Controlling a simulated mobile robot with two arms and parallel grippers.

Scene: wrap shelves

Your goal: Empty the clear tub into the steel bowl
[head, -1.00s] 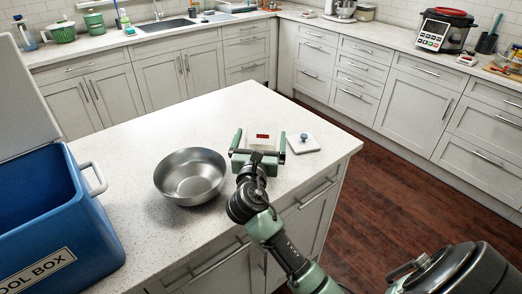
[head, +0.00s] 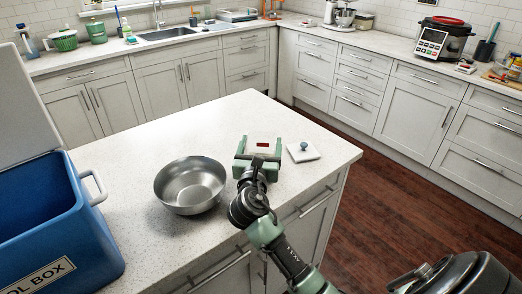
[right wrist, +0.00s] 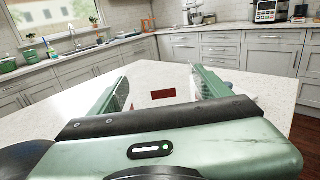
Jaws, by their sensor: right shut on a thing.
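The clear tub (head: 263,145) stands on the white island top, faint against it, with a dark red patch showing. The patch also shows through the tub in the right wrist view (right wrist: 163,94). My right gripper (head: 259,149) is shut on the tub, with one green finger on each side. The steel bowl (head: 190,185) sits upright on the island to the left of the gripper, apart from it. It looks empty. My left gripper is not in view.
A white square lid with a blue-green knob (head: 303,151) lies just right of the tub. A blue cool box (head: 70,222) with its lid raised stands at the left. The island top behind the bowl is clear.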

